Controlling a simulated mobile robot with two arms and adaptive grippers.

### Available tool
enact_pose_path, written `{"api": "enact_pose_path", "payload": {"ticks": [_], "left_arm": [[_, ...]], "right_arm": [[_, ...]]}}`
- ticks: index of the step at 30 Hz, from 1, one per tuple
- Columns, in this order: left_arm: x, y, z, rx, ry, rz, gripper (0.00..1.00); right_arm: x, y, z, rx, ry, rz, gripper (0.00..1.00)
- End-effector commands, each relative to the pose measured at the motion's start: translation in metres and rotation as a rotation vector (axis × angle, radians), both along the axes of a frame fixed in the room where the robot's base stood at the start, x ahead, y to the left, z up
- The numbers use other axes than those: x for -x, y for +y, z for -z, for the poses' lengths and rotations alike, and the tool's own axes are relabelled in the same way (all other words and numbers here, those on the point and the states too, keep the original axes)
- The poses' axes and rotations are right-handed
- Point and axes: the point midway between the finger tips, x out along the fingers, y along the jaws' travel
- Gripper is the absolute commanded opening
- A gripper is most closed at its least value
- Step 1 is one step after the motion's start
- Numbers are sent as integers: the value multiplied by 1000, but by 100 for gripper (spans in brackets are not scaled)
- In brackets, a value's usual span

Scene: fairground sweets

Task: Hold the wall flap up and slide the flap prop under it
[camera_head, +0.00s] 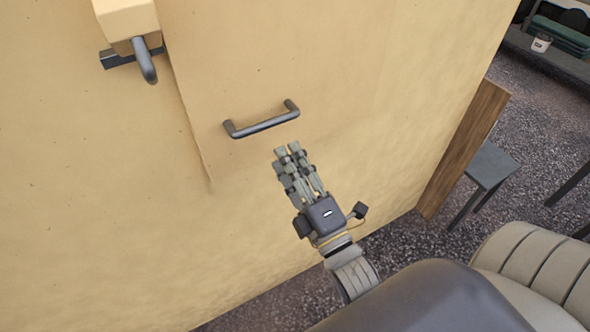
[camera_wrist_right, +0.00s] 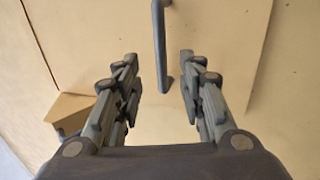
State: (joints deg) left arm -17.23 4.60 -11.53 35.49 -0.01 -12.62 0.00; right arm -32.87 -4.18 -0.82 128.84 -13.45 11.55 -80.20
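The wall flap (camera_head: 265,70) is a cream panel that looks flush with the wall of the same colour. Its left edge shows as a thin line. A dark bar handle (camera_head: 262,122) is fixed low on it; the handle also shows in the right wrist view (camera_wrist_right: 162,50). My right gripper (camera_head: 287,150) is open and empty just below the handle, apart from it as far as I can see. The flap prop, seemingly the yellow block (camera_head: 125,17) with a dark curved grip, sits left of the flap at a dark bracket. A yellow block also shows in the wrist view (camera_wrist_right: 70,108). My left gripper is not in view.
A wooden edge board (camera_head: 465,150) ends the wall at the right. Beyond it a grey stool or small table (camera_head: 490,165) stands on dark gravel. A shelf (camera_head: 550,55) with a white cup is at the far upper right. The wall around the handle is clear.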

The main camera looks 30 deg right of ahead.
Motion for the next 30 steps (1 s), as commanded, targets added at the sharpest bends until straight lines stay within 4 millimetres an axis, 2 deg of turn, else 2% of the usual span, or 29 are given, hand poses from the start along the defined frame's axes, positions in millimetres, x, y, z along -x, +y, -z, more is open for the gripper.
{"api": "enact_pose_path", "payload": {"ticks": [16,22,30], "left_arm": [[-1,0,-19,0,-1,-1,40],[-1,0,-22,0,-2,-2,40],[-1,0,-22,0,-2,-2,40]], "right_arm": [[-61,0,-20,-1,0,-1,37],[-73,0,-22,-1,2,0,37],[-75,0,-22,-1,2,0,37]]}}
